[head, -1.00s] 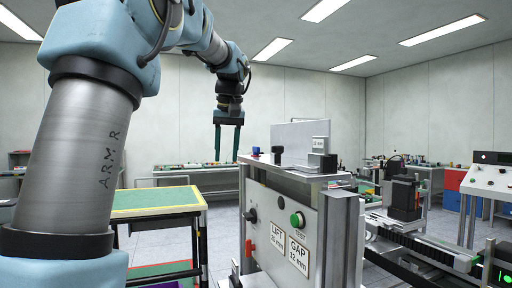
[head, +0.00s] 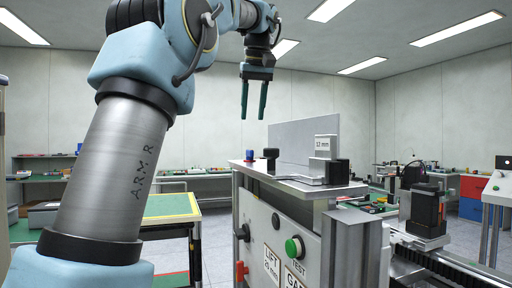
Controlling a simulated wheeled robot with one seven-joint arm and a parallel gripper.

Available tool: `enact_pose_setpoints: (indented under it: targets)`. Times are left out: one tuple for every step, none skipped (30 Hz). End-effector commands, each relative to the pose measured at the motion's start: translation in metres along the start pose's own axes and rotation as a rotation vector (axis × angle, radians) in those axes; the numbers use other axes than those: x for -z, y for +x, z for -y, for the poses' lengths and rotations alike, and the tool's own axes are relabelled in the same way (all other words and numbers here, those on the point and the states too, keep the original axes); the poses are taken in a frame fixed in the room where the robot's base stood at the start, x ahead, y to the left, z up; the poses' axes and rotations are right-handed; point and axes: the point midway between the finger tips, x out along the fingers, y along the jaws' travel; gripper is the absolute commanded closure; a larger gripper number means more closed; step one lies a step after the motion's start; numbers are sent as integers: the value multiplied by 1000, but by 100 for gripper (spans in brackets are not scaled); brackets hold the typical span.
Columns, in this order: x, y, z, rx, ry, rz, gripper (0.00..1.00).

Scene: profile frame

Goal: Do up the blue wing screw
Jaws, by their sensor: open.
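The blue wing screw (head: 251,155) is a small blue piece standing at the back left edge of the machine's metal top (head: 262,172). A black knob (head: 271,154) stands just right of it. My gripper (head: 254,116) has two green fingers pointing down, spread apart with nothing between them. In the picture it hangs above the blue wing screw, clear of it. How far the screw is turned in is too small to tell.
A metal block marked 12 mm (head: 325,148) and an upright grey plate (head: 302,140) stand on the top. The front panel has a green button (head: 293,247) and a red handle (head: 241,271). A green-topped table (head: 170,206) stands left; a conveyor with a black unit (head: 424,210) is right.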

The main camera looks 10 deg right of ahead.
Motion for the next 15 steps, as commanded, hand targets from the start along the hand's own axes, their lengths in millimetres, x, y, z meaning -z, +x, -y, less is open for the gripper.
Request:
enact_pose_setpoints:
  targets:
    - [0,0,0,0,-1,-1,55]
    - [0,2,0,0,-1,-1,55]
    - [0,4,0,1,-1,0,55]
    - [0,7,0,1,-1,1,55]
    - [0,11,0,2,-1,1,55]
    - [0,17,1,2,-1,2,55]
    - [-1,22,1,2,-2,2,55]
    - [-1,27,1,2,-1,3,55]
    - [-1,35,1,3,-1,3,55]
    - [-1,40,1,3,0,3,55]
    - [-1,46,1,3,0,4,55]
    - [-1,54,1,2,0,3,55]
    - [-1,60,1,3,-1,4,55]
    - [0,65,1,2,-1,3,55]
    - [-1,72,1,2,-1,3,55]
